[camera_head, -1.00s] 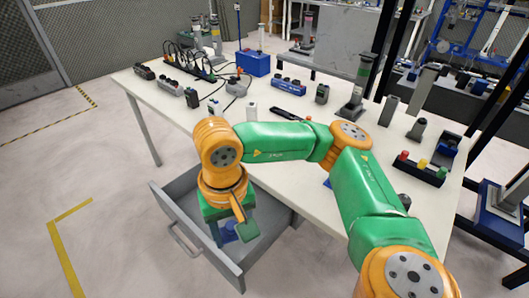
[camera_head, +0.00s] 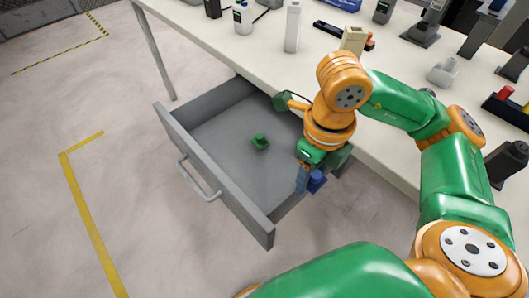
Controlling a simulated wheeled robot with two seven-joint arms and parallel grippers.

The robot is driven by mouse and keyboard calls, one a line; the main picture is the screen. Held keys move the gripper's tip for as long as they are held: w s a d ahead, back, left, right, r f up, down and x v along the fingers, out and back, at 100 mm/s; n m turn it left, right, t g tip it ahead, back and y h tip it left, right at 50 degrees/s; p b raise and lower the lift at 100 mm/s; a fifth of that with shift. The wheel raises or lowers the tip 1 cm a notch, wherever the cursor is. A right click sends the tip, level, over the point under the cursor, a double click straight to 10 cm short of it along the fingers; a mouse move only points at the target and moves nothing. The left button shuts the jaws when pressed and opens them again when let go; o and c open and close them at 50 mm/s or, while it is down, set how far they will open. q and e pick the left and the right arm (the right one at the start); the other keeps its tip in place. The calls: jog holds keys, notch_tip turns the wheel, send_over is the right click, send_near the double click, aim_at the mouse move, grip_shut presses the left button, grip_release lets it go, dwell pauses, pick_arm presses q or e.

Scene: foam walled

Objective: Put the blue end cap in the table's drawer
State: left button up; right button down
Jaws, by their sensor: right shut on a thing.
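The blue end cap (camera_head: 316,181) is at the tip of my right gripper (camera_head: 305,178), which is shut on it. The fingers are small and partly hidden by the wrist. The table's drawer (camera_head: 215,170) is pulled open, with its grey front and handle facing the lower left. In the picture, the cap and fingertips overlap the drawer's right side wall. I cannot tell how high they are above it. My left gripper is not in view.
A small green part (camera_head: 260,142) lies on the drawer floor, and the floor around it is clear. The white tabletop (camera_head: 235,45) overhangs the drawer's back. On it stand a white bottle (camera_head: 243,18), a tall white block (camera_head: 293,27) and other parts.

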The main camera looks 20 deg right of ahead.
jog(key=w+f, duration=0.5)
jog(key=w, duration=0.5)
send_over(280, 164)
notch_tip(280, 164, down, 5)
jog(key=shift+w+f, duration=0.1)
jog(key=shift+f+b, duration=0.35)
jog(key=shift+f, duration=0.95)
jog(key=shift+f, duration=0.1)
jog(key=shift+c, duration=1.1)
grip_release()
